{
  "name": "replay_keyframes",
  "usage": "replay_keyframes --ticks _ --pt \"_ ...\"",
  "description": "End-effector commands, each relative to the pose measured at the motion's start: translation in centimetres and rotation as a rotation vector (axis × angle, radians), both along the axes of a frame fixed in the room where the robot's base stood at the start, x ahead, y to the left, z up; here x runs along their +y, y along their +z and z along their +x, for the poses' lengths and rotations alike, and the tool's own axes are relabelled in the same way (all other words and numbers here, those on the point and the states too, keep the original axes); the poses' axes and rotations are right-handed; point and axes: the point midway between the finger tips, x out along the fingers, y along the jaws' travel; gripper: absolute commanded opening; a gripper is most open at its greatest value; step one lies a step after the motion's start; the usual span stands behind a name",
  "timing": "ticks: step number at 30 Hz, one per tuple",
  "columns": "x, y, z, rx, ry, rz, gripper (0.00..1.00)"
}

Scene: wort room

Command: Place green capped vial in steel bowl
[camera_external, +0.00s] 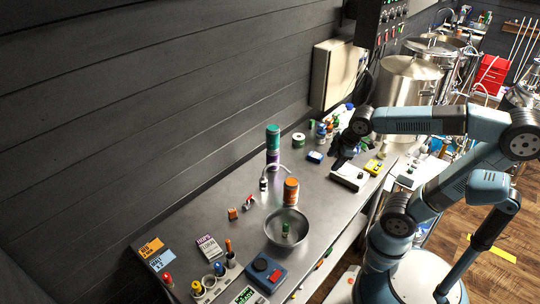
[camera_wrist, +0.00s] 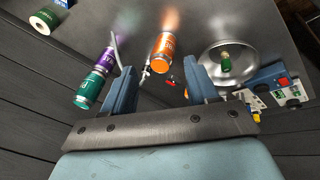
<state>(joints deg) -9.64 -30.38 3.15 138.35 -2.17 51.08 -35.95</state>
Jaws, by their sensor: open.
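The steel bowl (camera_external: 290,238) stands on the bench near its front edge. A small green-capped vial (camera_external: 286,230) is inside the bowl. In the wrist view the bowl (camera_wrist: 238,50) is at the upper right, with the green-capped vial (camera_wrist: 225,62) in it. My gripper (camera_external: 344,156) is up and to the right of the bowl in the external view, above the bench and away from the bowl. In the wrist view its two fingers (camera_wrist: 162,84) are apart with nothing held between them.
An orange can (camera_external: 291,192) stands just behind the bowl. A tall teal and purple can (camera_external: 273,145) stands near the wall. A blue scale (camera_external: 266,272) and a rack of bottles (camera_external: 214,280) are in front of the bowl. The bench middle is partly clear.

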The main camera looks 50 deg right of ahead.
Motion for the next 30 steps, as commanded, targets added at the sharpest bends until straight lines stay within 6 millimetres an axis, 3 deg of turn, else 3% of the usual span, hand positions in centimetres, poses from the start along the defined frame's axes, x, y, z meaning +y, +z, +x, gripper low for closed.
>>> replay_keyframes --ticks 6,12,30 --pt "-4.1 1.0 -3.3 -0.067 -0.478 0.194 0.58" --pt "-5.8 1.2 -5.1 -0.100 -0.735 0.313 0.58" --pt "-6.1 1.2 -5.5 -0.105 -0.794 0.341 0.58"
